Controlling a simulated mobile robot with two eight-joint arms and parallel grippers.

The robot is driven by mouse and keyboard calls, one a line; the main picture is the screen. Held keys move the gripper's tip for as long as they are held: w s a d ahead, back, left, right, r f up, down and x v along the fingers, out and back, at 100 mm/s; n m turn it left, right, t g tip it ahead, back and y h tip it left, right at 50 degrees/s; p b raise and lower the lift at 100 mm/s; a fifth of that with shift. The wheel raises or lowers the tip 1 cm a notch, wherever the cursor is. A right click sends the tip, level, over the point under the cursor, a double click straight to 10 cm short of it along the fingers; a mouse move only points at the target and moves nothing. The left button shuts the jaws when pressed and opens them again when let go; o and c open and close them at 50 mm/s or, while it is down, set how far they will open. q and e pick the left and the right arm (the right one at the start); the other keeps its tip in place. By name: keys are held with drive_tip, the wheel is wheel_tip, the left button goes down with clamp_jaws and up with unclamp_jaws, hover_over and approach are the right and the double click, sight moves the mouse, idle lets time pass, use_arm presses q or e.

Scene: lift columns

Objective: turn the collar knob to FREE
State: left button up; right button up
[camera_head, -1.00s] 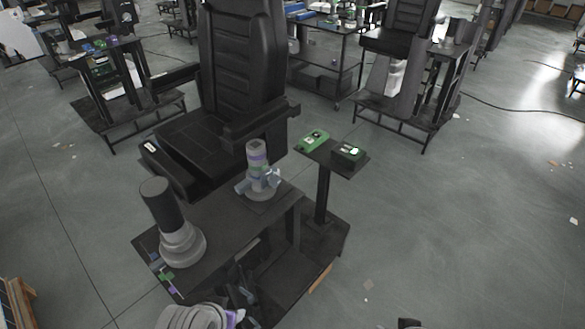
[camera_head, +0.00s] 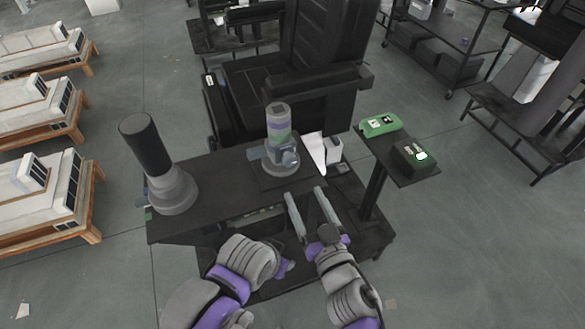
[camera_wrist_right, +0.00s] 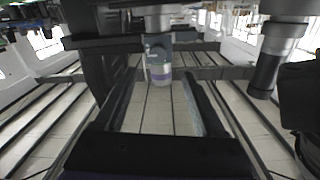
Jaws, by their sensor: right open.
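The FREE marking cannot be read. No left gripper fingers show.
A second column with a black cylinder (camera_head: 146,142) on a grey stepped base stands at the bench's left end. A green box (camera_head: 380,124) and a dark box with a lit button (camera_head: 415,156) sit on a side stand. A black seat (camera_head: 325,50) is behind.

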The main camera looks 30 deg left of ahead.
sight(291, 163)
drive_tip(key=p+x, duration=0.1)
drive_tip(key=x, duration=0.9)
drive_tip(key=shift+w, duration=0.15)
drive_tip(key=shift+d, duration=0.1)
clamp_jaws()
